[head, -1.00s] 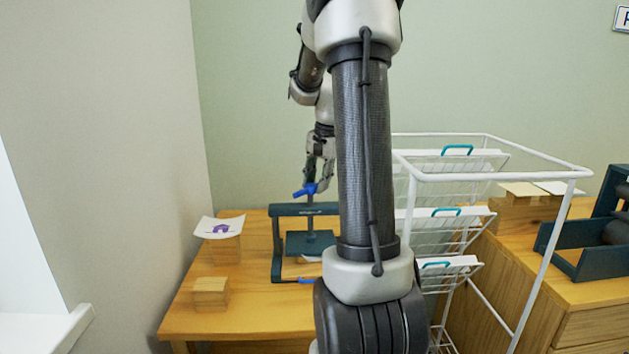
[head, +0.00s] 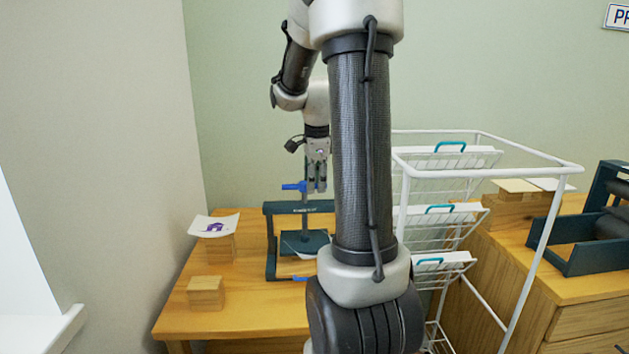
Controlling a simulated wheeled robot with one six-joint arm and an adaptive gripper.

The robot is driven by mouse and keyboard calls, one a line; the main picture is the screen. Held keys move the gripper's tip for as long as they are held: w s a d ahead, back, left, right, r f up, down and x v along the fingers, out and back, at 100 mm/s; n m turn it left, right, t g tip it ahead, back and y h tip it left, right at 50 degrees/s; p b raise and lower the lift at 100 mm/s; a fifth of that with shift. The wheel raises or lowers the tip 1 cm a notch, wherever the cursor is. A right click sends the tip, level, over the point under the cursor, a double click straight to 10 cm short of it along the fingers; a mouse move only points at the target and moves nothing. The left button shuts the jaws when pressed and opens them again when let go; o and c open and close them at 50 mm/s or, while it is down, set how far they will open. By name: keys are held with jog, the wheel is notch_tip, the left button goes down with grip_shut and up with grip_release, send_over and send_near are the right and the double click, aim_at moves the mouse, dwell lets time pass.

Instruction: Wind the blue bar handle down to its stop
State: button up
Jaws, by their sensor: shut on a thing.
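The blue bar handle (head: 293,186) sits on top of the upright spindle of a dark teal press (head: 271,240), in the head view. Its left end sticks out to the left, roughly level. My gripper (head: 317,186) points down over the press and is shut on the right part of the handle, which its fingers partly hide. The handle is above the press's top crossbar. The dark pressing plate (head: 316,240) is inside the frame, low near the table. My arm hides the right side of the press, and the gap under the plate is unclear.
The press stands on a wooden table (head: 250,319). Wooden blocks (head: 206,292) and a printed sheet (head: 213,225) on blocks are at left. A white wire rack (head: 487,166) stands close at right. Another dark press (head: 574,246) is on the cabinet further right.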

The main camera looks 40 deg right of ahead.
jog(key=shift+a+m, duration=0.2)
jog(key=shift+m, duration=0.3)
jog(key=o, duration=1)
notch_tip(320, 180, up, 12)
jog(key=s+a, duration=0.1)
jog(key=s, duration=0.1)
jog(key=shift+a, duration=0.25)
jog(key=shift+f, duration=0.15)
